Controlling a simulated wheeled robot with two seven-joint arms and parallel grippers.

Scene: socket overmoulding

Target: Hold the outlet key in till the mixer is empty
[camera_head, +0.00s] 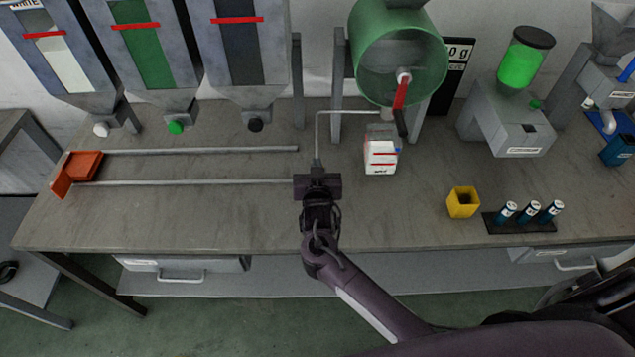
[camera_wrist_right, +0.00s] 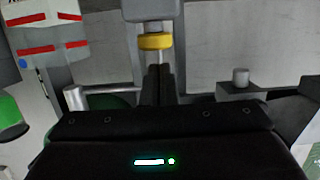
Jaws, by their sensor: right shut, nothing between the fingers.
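The mixer is a green drum (camera_head: 375,40) at the back, with its open mouth facing me. I see no clear material in its mouth, but the bottom is hard to judge. A white container (camera_head: 381,160) with red lines stands below it. My right gripper (camera_head: 318,172) is shut and empty, over the table left of the container. In the right wrist view its closed fingers (camera_wrist_right: 160,78) point at a grey part with a yellow collar (camera_wrist_right: 155,41), perhaps the outlet key. I cannot tell whether they touch it. My left gripper is out of view.
A thin bent rod (camera_head: 345,112) runs between the mixer and my right gripper. Three hoppers hang at the back left above two rails (camera_head: 200,150). A yellow cup (camera_head: 463,202) and a black rack (camera_head: 520,223) with three cylinders are at right. The table's front left is clear.

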